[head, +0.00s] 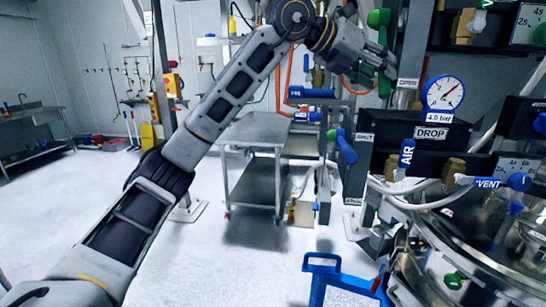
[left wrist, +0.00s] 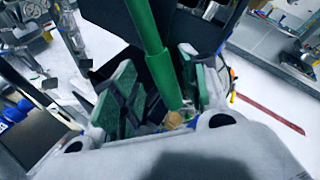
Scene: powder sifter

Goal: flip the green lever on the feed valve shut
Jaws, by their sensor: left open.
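The green lever (head: 379,18) stands near upright at the top right of the head view, beside a dark post. An OPEN label (head: 408,83) is just right of its lower end. My left gripper (head: 381,60) reaches in from the left at the lever. In the left wrist view the green lever shaft (left wrist: 150,30) runs down between the two spread fingers of my left gripper (left wrist: 155,68). The fingers are open around it; I cannot tell whether either touches it. The valve body is mostly hidden behind the gripper. My right gripper is not in view.
A pressure gauge (head: 444,93) and a DROP panel (head: 432,132) are right of the lever. Blue AIR (head: 406,153) and VENT (head: 487,182) handles sit below. A blue-green handle (head: 343,147) is near a SHUT label (head: 365,138). A steel table (head: 250,132) stands behind; floor at left is clear.

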